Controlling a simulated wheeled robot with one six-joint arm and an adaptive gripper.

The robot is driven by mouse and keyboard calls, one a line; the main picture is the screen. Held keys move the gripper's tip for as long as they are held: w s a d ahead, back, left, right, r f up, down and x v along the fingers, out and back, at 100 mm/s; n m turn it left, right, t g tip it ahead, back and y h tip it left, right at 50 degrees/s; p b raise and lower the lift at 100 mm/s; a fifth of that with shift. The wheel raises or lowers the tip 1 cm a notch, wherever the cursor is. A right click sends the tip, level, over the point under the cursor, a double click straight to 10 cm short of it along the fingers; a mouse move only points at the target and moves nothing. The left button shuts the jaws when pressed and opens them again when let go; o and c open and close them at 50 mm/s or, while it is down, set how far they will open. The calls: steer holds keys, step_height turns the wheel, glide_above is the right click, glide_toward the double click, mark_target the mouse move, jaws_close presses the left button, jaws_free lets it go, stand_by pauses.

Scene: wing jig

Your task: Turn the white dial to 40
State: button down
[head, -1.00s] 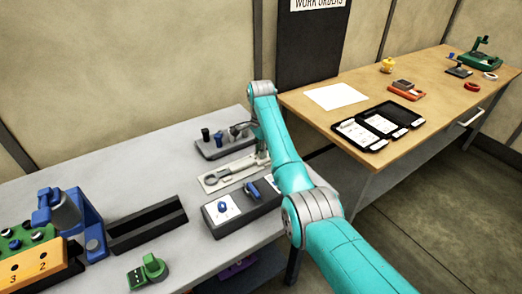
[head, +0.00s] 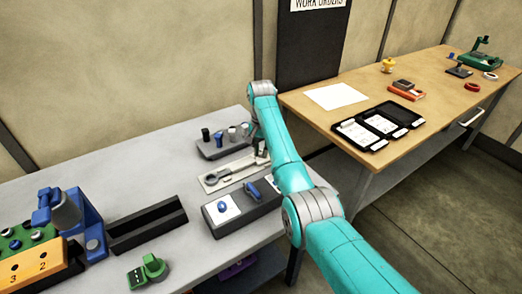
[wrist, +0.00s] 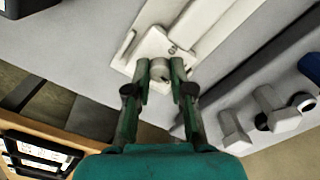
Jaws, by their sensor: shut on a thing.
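In the wrist view, my gripper (wrist: 160,78) is shut on a pale round knob (wrist: 159,68), one finger on each side. I take this knob to be the white dial. It stands at the end of a white plate (wrist: 152,42) on the grey bench. No scale or number on it is readable, so its setting cannot be told. In the head view the white plate (head: 212,184) lies flat, with a grey ring-shaped part on it. My arm hides most of the gripper and the knob there.
A rack (head: 215,153) with several pegs stands behind the plate. A dark box (head: 240,218) with blue knobs is in front. A black channel block (head: 148,226) and a blue fixture (head: 88,228) are left. A wooden table (head: 440,90) stands right.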

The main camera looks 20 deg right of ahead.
mark_target(261, 152)
steer(key=shift+n, duration=0.4)
steer(key=c, duration=1)
jaws_free()
steer(key=shift+r, duration=3.7)
